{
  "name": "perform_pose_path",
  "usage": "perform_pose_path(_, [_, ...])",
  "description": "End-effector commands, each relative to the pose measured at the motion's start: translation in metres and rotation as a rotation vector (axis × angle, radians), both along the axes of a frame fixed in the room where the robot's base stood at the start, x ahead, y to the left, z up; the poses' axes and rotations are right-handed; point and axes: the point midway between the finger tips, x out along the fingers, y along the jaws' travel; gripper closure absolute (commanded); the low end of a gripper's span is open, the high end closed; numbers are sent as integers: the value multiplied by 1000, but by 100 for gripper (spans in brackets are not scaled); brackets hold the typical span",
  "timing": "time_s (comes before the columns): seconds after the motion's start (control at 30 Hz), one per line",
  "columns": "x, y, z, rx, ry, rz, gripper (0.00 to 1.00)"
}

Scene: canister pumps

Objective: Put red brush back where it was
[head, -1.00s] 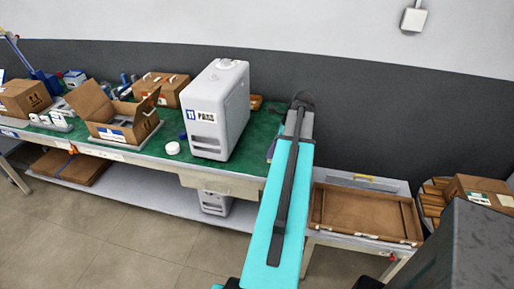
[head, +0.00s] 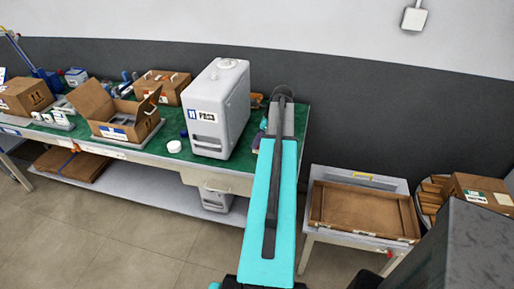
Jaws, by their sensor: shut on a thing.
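I cannot make out a red brush in the head view. My raised teal and grey arm reaches over the right end of the green-topped bench (head: 178,153) and hides what lies behind it. My gripper is hidden behind the arm, so its fingers and anything in them do not show.
A large white canister (head: 217,110) stands left of my arm, with a white cap (head: 174,147) beside it. An open carton (head: 120,115) is further left. A wooden tray (head: 362,210) lies on a low table to the right. A gap of floor separates bench and table.

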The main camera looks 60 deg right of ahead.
Motion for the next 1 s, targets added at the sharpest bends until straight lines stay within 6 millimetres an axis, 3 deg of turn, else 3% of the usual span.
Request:
perform_pose_path(0.43, [-1, 0, -31, 1, 0, -1, 100])
perform_pose_path(0.93, [-1, -1, -37, -1, 0, -1, 100])
perform_pose_path(0.97, [-1, -1, -37, -1, 0, -1, 84])
perform_pose_path(1.0, [-1, -1, -36, -1, 0, -1, 77])
